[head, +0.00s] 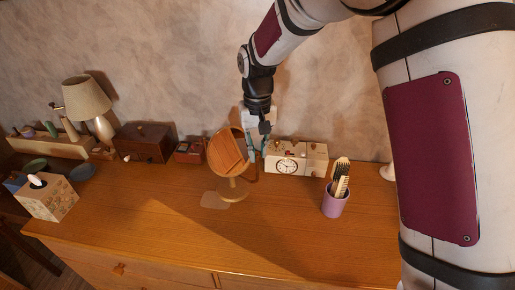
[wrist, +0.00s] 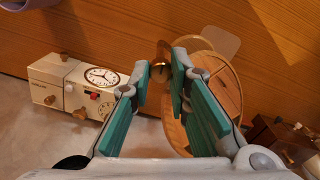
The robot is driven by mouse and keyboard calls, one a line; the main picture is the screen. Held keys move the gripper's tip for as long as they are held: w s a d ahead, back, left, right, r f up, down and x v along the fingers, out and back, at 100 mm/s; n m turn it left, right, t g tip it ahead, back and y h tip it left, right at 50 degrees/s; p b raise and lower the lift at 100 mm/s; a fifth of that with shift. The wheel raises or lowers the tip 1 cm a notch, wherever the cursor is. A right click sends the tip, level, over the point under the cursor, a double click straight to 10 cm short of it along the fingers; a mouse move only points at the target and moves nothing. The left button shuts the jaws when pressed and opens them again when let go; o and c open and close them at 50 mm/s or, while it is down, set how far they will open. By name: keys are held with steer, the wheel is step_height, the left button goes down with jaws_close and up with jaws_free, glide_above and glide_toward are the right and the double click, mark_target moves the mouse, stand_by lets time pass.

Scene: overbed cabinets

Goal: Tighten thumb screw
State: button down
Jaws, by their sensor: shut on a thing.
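A round wooden tabletop mirror (head: 227,152) on a stand with a round base stands on the dresser. Its wooden face is tilted and also shows in the wrist view (wrist: 225,88). My gripper (head: 257,151) reaches down at the mirror's right side. In the wrist view my teal-padded gripper (wrist: 161,72) has its fingertips on either side of a small brown-brass thumb screw (wrist: 160,73) at the mirror's edge and is shut on it. The fingertips hide part of the screw. In the head view the screw is too small and covered to make out.
A cream clock box (head: 288,166) with knobs stands close to the right of my gripper. A purple cup (head: 335,202) with combs is farther right. A red box (head: 190,152), a lamp (head: 90,101) and a tissue box (head: 50,199) are left. The dresser front (head: 250,235) is clear.

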mark_target(257, 153)
steer(key=shift+m, duration=0.4)
steer(key=c, duration=1.5)
jaws_free()
step_height(257, 153, up, 12)
